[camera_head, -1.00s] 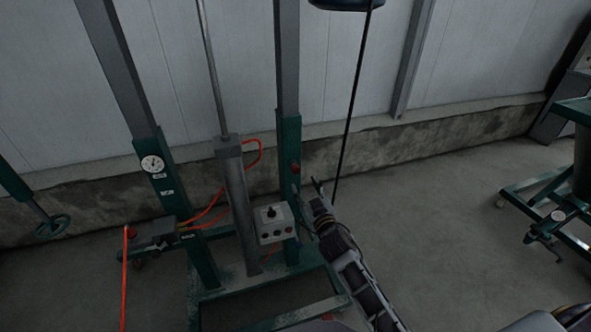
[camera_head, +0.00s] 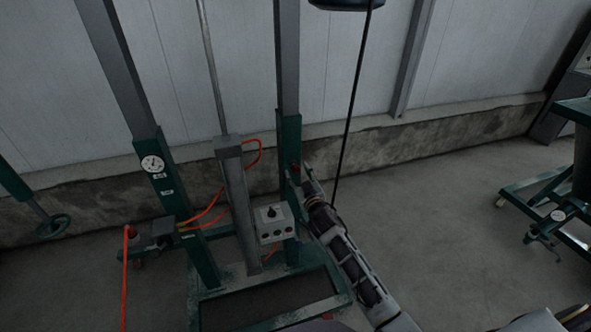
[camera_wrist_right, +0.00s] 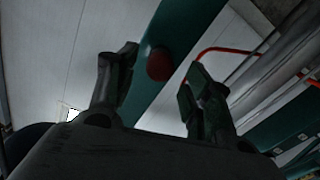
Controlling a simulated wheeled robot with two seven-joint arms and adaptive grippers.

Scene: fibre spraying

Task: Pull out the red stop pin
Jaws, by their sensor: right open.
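The red stop pin (camera_wrist_right: 159,65) shows as a round red knob on the green post (camera_wrist_right: 176,32) in the right wrist view. My right gripper (camera_wrist_right: 153,80) is open, with one finger to each side of the knob in that view. I cannot tell whether the fingers reach around it or are still short of it. In the head view the right gripper (camera_head: 300,177) is at the right green post, and the red pin (camera_head: 294,169) is partly hidden beside its fingertips. My left gripper is not in view.
A grey control box (camera_head: 274,223) with a black knob is mounted low on the frame. An orange hose (camera_head: 206,207) loops behind the grey cylinder (camera_head: 236,190). A black cable (camera_head: 349,110) hangs close to my right arm.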

